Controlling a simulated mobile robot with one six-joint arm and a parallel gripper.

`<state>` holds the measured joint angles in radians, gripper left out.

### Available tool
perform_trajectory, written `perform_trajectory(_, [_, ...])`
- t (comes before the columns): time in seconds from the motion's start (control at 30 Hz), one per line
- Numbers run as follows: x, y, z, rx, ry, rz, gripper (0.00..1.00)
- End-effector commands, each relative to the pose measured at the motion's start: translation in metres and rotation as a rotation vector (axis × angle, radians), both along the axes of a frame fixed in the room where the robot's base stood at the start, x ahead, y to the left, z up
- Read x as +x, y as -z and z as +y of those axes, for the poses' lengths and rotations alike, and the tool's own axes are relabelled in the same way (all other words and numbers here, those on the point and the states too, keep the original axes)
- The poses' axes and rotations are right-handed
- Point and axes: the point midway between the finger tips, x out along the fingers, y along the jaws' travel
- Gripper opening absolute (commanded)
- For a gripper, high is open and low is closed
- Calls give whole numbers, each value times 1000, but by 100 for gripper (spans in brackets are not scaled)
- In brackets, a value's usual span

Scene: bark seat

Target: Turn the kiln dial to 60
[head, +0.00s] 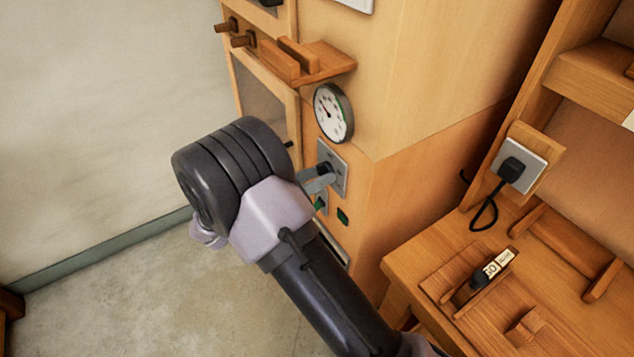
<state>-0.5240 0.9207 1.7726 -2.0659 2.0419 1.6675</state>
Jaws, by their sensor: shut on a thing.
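The wooden kiln cabinet (410,70) stands in the middle of the head view. A grey control plate (340,162) is on its front face, below a round white gauge (333,113) with a dark needle. My gripper (322,179) reaches the plate from the left, with its grey fingers shut on the small dark kiln dial (325,168). The fingers and wrist hide part of the dial and plate. I cannot read the dial's setting or the gauge's numbers.
A wooden ledge (325,62) juts out above the gauge. The floor at left is clear.

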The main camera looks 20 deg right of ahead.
Motion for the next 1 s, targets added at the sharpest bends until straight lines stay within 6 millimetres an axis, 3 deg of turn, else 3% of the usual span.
perform_trajectory(0.5, [1, 0, 0, 95, 1, -294, 0])
perform_trajectory(1.0, [1, 0, 0, 113, 1, -349, 0])
